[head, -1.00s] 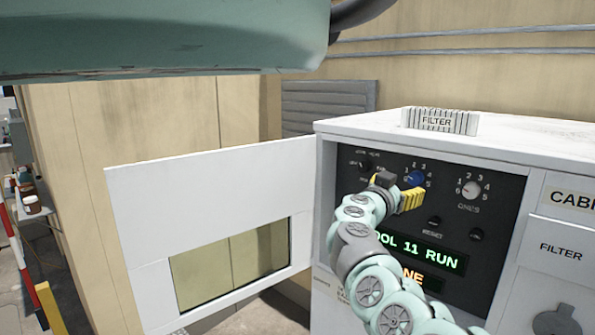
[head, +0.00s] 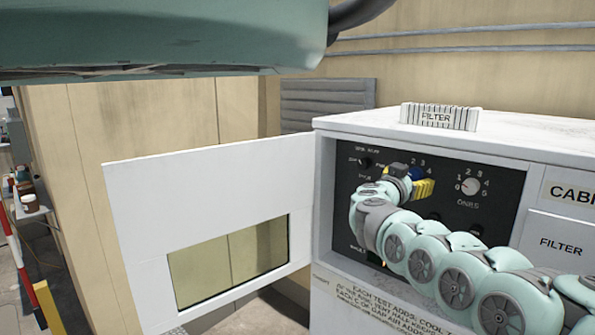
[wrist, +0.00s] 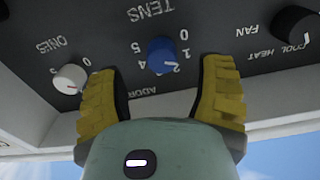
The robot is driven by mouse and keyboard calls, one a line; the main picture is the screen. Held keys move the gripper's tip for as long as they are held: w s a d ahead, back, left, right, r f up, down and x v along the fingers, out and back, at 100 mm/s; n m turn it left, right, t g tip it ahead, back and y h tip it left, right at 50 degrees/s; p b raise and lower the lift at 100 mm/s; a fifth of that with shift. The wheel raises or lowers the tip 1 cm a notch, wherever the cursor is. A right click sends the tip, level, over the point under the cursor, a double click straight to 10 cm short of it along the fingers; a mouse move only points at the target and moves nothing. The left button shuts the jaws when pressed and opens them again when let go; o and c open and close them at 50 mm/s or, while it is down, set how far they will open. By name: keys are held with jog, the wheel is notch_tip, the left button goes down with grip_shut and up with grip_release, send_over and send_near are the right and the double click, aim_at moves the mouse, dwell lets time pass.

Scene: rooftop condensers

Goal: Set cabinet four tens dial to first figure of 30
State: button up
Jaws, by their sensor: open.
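The blue tens dial (wrist: 161,55) sits on the dark control panel (wrist: 105,28) in the wrist view, under the word TENS, which appears upside down. Figures from 0 to 5 ring it, with the 3 hard to see. I cannot tell for sure which figure it points to. In the head view only a bit of the blue dial (head: 417,173) shows behind my gripper (head: 410,186). My gripper also shows in the wrist view (wrist: 159,72), open, with one yellow finger on each side of the dial and gaps between. I see nothing held.
The white ones dial (wrist: 70,78) is close beside one finger. A black fan selector (wrist: 295,25) is on the other side. The cabinet's white door (head: 205,185) stands open to the left. A filter block (head: 437,117) lies on the cabinet top. My arm covers the displays.

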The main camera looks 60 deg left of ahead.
aim_at(413, 175)
jog(key=shift+w+a+r+p, duration=0.1)
jog(key=shift+w+a+p, duration=0.25)
jog(key=shift+w, duration=0.35)
jog(key=shift+w+a, duration=0.2)
jog(key=shift+w, duration=0.4)
jog(key=shift+w+a, duration=0.1)
jog(key=shift+w, duration=0.55)
jog(key=shift+w, duration=0.1)
grip_shut()
